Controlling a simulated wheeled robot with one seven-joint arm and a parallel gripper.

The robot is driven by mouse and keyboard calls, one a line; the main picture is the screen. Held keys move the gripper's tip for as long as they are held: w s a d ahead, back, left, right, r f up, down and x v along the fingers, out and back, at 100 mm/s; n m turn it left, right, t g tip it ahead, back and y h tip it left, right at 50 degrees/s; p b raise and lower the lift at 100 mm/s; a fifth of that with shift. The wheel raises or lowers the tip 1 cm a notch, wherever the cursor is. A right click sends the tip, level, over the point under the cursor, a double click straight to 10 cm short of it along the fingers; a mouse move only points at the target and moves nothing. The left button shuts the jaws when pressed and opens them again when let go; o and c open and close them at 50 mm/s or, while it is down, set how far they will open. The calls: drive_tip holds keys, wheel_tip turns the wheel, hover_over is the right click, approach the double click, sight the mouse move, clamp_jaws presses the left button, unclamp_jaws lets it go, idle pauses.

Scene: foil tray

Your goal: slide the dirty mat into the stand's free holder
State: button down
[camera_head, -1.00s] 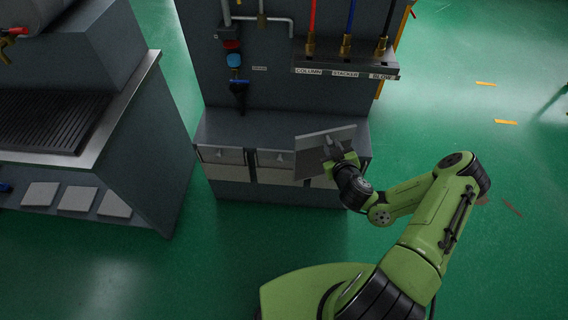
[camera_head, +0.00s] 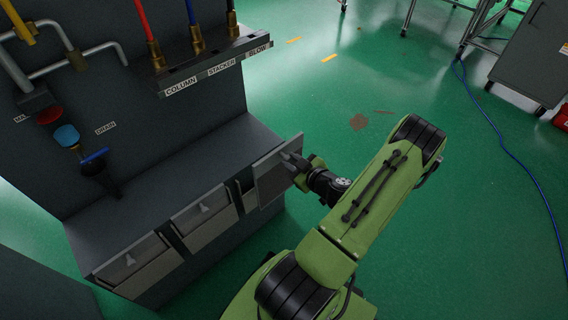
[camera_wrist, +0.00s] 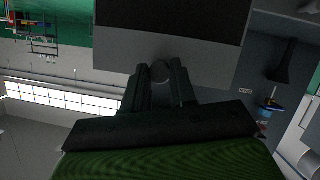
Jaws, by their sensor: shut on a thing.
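My gripper (camera_head: 294,168) is shut on the edge of a flat grey mat (camera_head: 270,182). The mat stands steeply on edge at the right end of the stand's (camera_head: 190,160) front. In the wrist view the fingers (camera_wrist: 160,80) grip the mat's pale grey edge band (camera_wrist: 205,48), and its dark face extends beyond. Two other mats with small tabs, a middle one (camera_head: 203,216) and a left one (camera_head: 138,264), sit in the stand's front holders. The right holder (camera_head: 245,196) is mostly hidden behind the held mat. I cannot tell whether the mat's lower edge is inside it.
A labelled shelf (camera_head: 215,68) with hose fittings juts from the stand's back panel above the ledge. Valves with coloured handles (camera_head: 67,136) are at the left. Green floor to the right is open, with a blue cable (camera_head: 500,140) farther off.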

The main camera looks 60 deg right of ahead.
sight(280, 150)
drive_tip(key=shift+s+d, duration=0.1)
drive_tip(key=shift+s, duration=0.05)
drive_tip(key=shift+w+d+r+p, duration=0.1)
drive_tip(key=shift+w+r+p, duration=0.1)
drive_tip(key=shift+w+p, duration=0.35)
drive_tip(key=shift+w+d+p, duration=0.25)
drive_tip(key=shift+w+p, duration=0.3)
drive_tip(key=shift+w, duration=0.4)
drive_tip(key=shift+w+d+p, duration=0.2)
drive_tip(key=shift+w+p, duration=0.3)
drive_tip(key=shift+w, duration=0.4)
drive_tip(key=shift+w+d+p, duration=0.2)
drive_tip(key=shift+w+p, duration=0.2)
drive_tip(key=shift+w, duration=0.55)
drive_tip(key=shift+f, duration=0.1)
drive_tip(key=shift+w+d+b, duration=0.15)
drive_tip(key=shift+w+d, duration=0.1)
drive_tip(key=shift+w, duration=0.9)
drive_tip(key=shift+w+d+b, duration=0.15)
drive_tip(key=shift+w+d, duration=0.1)
drive_tip(key=shift+w, duration=0.9)
drive_tip(key=shift+b, duration=0.95)
